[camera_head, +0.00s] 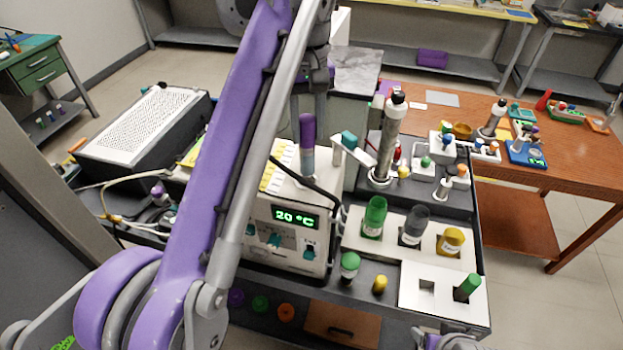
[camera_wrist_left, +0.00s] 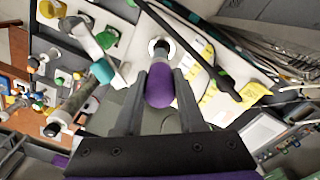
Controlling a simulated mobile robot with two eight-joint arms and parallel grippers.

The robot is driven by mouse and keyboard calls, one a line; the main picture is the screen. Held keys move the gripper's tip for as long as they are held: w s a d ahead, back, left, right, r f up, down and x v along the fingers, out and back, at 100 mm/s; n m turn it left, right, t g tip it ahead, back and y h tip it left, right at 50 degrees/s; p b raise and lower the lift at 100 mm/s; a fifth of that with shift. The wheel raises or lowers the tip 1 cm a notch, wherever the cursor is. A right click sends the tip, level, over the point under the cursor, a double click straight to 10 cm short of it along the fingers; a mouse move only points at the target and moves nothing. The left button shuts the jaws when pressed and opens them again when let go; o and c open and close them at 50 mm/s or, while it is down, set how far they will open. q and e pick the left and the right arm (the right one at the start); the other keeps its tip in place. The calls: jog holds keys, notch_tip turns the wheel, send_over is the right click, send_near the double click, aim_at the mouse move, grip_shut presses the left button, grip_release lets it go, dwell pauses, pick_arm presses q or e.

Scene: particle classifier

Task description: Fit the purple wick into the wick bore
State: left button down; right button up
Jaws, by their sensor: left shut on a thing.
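The purple wick (camera_head: 307,132) stands about upright above the white instrument with the green "20 °C" display, its lower part grey. My left gripper (camera_head: 309,118) is shut on it. In the left wrist view the purple end of the wick (camera_wrist_left: 160,86) sits between the two grey fingers of my left gripper (camera_wrist_left: 158,92). Its grey shaft points at a white ring with a dark centre, seemingly the wick bore (camera_wrist_left: 152,46), on the white housing. I cannot tell whether the tip is inside the ring or just above it.
A tall grey column (camera_head: 388,140) stands right of the wick, with a teal-tipped arm (camera_head: 349,141) close beside it. Green, grey and yellow bottles (camera_head: 414,226) fill the white rack at right. A black cable crosses the instrument. A perforated white-topped box (camera_head: 145,122) lies left.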

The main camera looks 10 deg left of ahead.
aim_at(306, 120)
pick_arm(q)
jog(key=f, duration=0.1)
jog(key=s+f+b, duration=0.1)
jog(key=f, duration=0.1)
jog(key=s+f, duration=0.1)
jog(key=f, duration=0.1)
jog(key=shift+d, duration=0.15)
jog(key=f, duration=0.2)
jog(key=w+f+b, duration=0.1)
jog(key=f, duration=0.1)
jog(key=shift+a, duration=0.2)
jog(key=c, duration=0.8)
grip_release()
jog(key=shift+w, duration=0.1)
jog(key=o, duration=0.3)
jog(key=shift+w+a, duration=0.1)
jog(key=shift+w, duration=0.05)
pick_arm(e)
jog(key=f, duration=0.1)
jog(key=s+f, duration=0.1)
jog(key=f, duration=0.1)
jog(key=shift+s, duration=0.2)
pick_arm(q)
jog(key=shift+r, duration=0.1)
pick_arm(e)
jog(key=shift+s+r, duration=0.1)
